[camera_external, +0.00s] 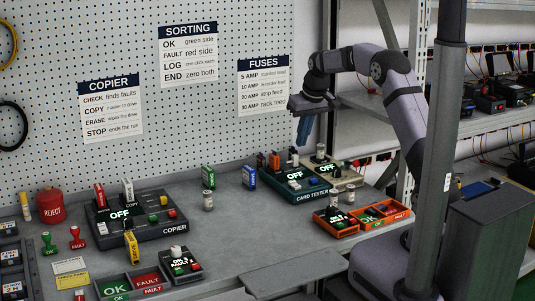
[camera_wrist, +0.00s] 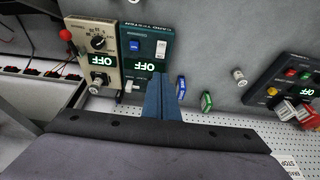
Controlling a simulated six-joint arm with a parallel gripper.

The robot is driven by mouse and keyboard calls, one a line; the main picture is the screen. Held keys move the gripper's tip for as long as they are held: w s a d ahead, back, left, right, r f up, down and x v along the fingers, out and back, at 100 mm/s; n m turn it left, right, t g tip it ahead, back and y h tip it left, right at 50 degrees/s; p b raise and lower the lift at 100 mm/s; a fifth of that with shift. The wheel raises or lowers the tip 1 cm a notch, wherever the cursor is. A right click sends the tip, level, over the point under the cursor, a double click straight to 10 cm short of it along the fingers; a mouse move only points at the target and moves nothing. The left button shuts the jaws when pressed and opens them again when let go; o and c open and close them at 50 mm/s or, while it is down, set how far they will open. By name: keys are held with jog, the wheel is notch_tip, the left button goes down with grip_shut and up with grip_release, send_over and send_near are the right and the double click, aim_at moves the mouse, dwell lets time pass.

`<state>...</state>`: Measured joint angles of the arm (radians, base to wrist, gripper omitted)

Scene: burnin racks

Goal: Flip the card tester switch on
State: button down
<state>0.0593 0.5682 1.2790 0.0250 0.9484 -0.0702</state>
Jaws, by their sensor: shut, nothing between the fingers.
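The card tester (camera_external: 313,196) is a dark teal box on the bench, right of centre, and its display reads OFF. In the wrist view the card tester (camera_wrist: 148,36) shows the lit OFF display, a blue button (camera_wrist: 134,45) and a white piece (camera_wrist: 160,49) on its face. A white upright piece (camera_external: 294,157) rises at its back edge; I cannot tell for certain which part is the switch. My gripper (camera_external: 301,142) points down above the tester, apart from it, with its blue fingers shut and empty. The fingers (camera_wrist: 166,77) hide part of the tester's edge in the wrist view.
A beige unit (camera_external: 345,178) reading OFF stands right beside the tester. An orange tray (camera_external: 366,226) lies in front right. Blue and green upright pieces (camera_external: 249,177) and a small canister (camera_external: 208,200) stand left. The copier (camera_external: 150,235) is further left.

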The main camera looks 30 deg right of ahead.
jog(key=shift+w+r+b, duration=0.1)
jog(key=shift+w+b, duration=0.1)
jog(key=shift+b, duration=0.2)
jog(key=p, duration=0.5)
send_near(292, 181)
jog(key=x, duration=0.5)
jog(key=shift+w, duration=0.25)
jog(key=shift+f, duration=0.55)
jog(key=shift+w, duration=0.1)
